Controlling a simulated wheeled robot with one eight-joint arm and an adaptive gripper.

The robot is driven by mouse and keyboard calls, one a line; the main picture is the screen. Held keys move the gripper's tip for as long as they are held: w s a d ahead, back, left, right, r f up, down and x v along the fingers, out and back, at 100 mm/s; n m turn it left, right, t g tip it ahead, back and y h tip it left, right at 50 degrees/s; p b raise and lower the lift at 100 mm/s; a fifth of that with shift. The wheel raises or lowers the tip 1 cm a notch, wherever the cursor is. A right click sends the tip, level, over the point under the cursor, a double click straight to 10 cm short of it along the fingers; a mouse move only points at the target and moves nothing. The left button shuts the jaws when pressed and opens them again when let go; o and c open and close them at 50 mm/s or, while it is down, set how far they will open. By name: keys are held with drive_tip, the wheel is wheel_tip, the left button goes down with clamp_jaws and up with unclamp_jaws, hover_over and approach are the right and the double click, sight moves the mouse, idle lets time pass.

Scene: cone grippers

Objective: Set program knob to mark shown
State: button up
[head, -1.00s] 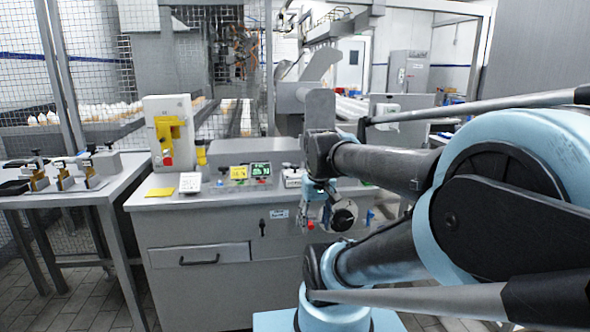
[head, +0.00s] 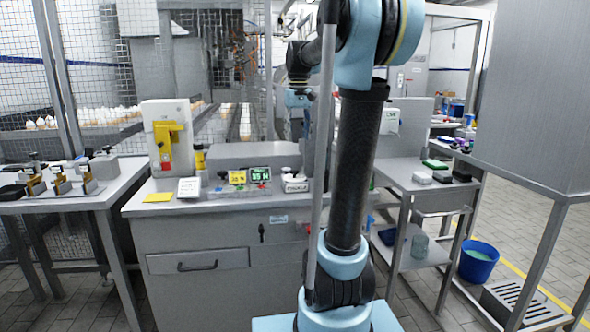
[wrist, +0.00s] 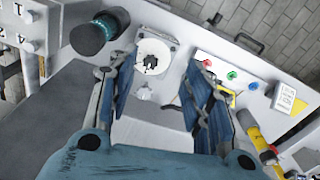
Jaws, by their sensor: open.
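In the wrist view, a white round dial (wrist: 155,47) with a dark, jagged-edged piece (wrist: 150,63) at its middle lies on the pale console top. It may be the program knob; no mark on it can be read. My gripper (wrist: 161,72) is open, its two blue fingers on either side of the dial in the picture, with nothing held. I cannot tell the height between them. In the head view, my gripper (head: 297,98) hangs above the back of the bench, partly dark. A small white labelled unit (head: 294,184) sits below it on the bench; its lettering is too small to read.
A white card (head: 189,187) and a white-and-yellow fixture (head: 168,137) are farther left. A dark, teal-ringed cylinder (wrist: 98,33) stands near my left finger.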

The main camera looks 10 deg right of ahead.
wheel_tip(320, 180, up, 2)
hover_over(295, 172)
drive_tip(key=w, duration=0.2)
wheel_tip(295, 172, down, 17)
drive_tip(key=shift+s+f, duration=0.1)
drive_tip(key=shift+s, duration=0.05)
idle(0.4)
drive_tip(key=shift+c, duration=0.2)
